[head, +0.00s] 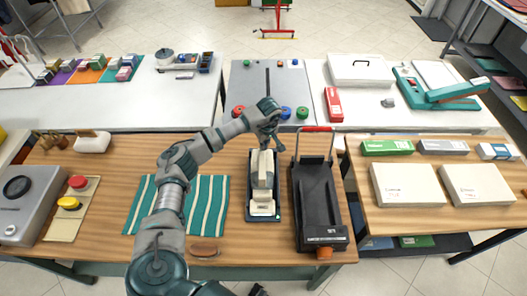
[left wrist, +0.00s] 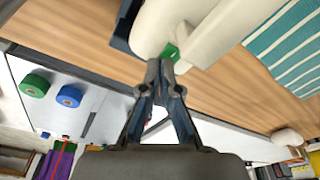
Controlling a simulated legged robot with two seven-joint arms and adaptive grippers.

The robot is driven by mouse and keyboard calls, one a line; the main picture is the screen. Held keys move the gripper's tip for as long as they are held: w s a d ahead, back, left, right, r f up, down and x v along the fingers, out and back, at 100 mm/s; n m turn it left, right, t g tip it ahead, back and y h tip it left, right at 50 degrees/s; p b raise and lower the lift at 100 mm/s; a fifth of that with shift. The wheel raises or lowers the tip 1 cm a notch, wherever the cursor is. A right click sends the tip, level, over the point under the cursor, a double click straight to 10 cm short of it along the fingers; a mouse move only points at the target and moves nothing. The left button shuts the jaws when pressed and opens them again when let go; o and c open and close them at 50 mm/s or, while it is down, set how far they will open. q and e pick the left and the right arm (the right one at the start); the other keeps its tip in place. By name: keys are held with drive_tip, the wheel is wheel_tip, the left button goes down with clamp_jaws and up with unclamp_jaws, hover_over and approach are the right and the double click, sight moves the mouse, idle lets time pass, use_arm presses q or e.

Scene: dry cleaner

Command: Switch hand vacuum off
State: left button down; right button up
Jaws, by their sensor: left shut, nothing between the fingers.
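The hand vacuum (head: 262,170) is cream-coloured and lies in a dark tray-like base (head: 250,212) on the wooden table. In the left wrist view its pale body (left wrist: 160,25) fills the top middle, with a small green switch-like part (left wrist: 170,52) on it. My left gripper (head: 266,143) is over the far end of the vacuum. Its fingertips (left wrist: 160,70) are closed together and empty, right by the green part; I cannot tell whether they touch it. My right gripper is not clearly seen.
A black case with a red handle (head: 321,205) stands close to the right of the vacuum. A green striped cloth (head: 205,200) and a brown brush (head: 204,248) lie to the left. Spools, including a blue one (head: 286,113), stand on the grey board behind.

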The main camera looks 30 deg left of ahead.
use_arm(q)
drive_tip(key=shift+a+f, duration=0.2)
drive_tip(key=shift+a+r, duration=0.2)
drive_tip(key=shift+a+r+p, duration=0.15)
drive_tip(key=shift+r+p, duration=0.55)
drive_tip(key=r+p, duration=0.2)
drive_tip(key=r, duration=0.1)
drive_tip(key=shift+d+r, duration=0.1)
drive_tip(key=shift+d, duration=0.2)
drive_tip(key=shift+r+p, duration=0.65)
drive_tip(key=shift+r, duration=0.35)
drive_tip(key=shift+a, duration=0.1)
drive_tip(key=shift+a+f, duration=0.1)
